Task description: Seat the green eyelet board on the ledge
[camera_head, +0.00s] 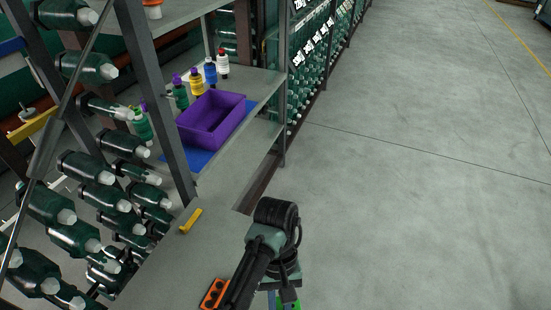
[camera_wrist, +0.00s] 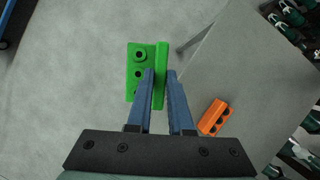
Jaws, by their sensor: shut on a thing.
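The green eyelet board (camera_wrist: 146,62) shows in the wrist view as a bright green plate with a row of dark holes and a raised rib along one side. My gripper (camera_wrist: 161,74) is shut on the rib, and its blue fingers hide part of the board. The board appears over the floor, just beside the edge of a grey ledge surface (camera_wrist: 225,75). In the head view only a sliver of the green board (camera_head: 290,302) shows below my arm at the bottom edge. The grey ledge surface (camera_head: 165,262) lies to the left of my arm there.
An orange eyelet board (camera_head: 213,294) lies on the grey surface, also in the wrist view (camera_wrist: 213,116). A yellow piece (camera_head: 190,220) lies farther along. A purple bin (camera_head: 212,120) and several spools stand on the shelf behind. Bare floor (camera_head: 430,200) is free at right.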

